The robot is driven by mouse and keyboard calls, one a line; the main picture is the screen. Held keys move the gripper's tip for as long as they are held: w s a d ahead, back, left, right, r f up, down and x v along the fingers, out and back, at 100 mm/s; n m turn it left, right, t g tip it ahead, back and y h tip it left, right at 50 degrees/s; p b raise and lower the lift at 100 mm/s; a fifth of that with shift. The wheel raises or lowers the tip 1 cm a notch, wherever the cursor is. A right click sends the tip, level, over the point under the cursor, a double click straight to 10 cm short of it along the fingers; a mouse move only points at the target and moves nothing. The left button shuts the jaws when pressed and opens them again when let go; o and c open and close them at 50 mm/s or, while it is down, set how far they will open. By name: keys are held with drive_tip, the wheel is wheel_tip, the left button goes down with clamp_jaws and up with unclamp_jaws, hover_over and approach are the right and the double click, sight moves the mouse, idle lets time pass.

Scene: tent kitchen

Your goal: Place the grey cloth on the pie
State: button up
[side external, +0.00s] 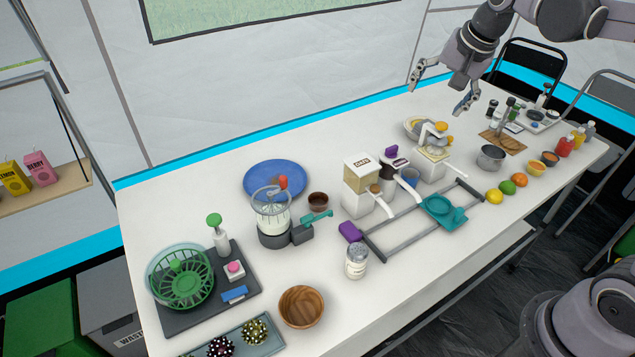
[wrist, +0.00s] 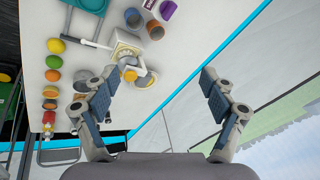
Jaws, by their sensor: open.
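My gripper (side external: 438,98) is open and empty, held in the air above the far right part of the table. In the wrist view its two fingers (wrist: 160,75) are spread wide with nothing between them. I cannot make out a grey cloth in either view. A brown item (side external: 510,143) lies on a wooden board to the right of my gripper. It is too small to tell whether it is the pie. A pale yellow round dish (side external: 413,131) stands below my gripper, partly hidden by a white juicer (side external: 432,154).
A white dispenser (side external: 360,181), a teal press on a grey rail frame (side external: 440,209), a metal pot (side external: 491,157) and several fruits crowd the table. A blue plate (side external: 259,172), a blender (side external: 271,220) and a wooden bowl (side external: 301,307) stand left. The tent wall is behind.

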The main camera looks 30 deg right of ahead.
drive_tip(key=s+a+f+n+t, duration=0.1)
drive_tip(key=s+a+f+n, duration=0.2)
drive_tip(key=s+f+n, duration=0.1)
drive_tip(key=s+a+f+n+t, duration=0.1)
drive_tip(key=s+a+f+n, duration=0.2)
drive_tip(key=s+n, duration=0.4)
drive_tip(key=shift+s+a+f+n+y, duration=0.3)
drive_tip(key=shift+s+f, duration=0.5)
drive_tip(key=shift+s, duration=0.25)
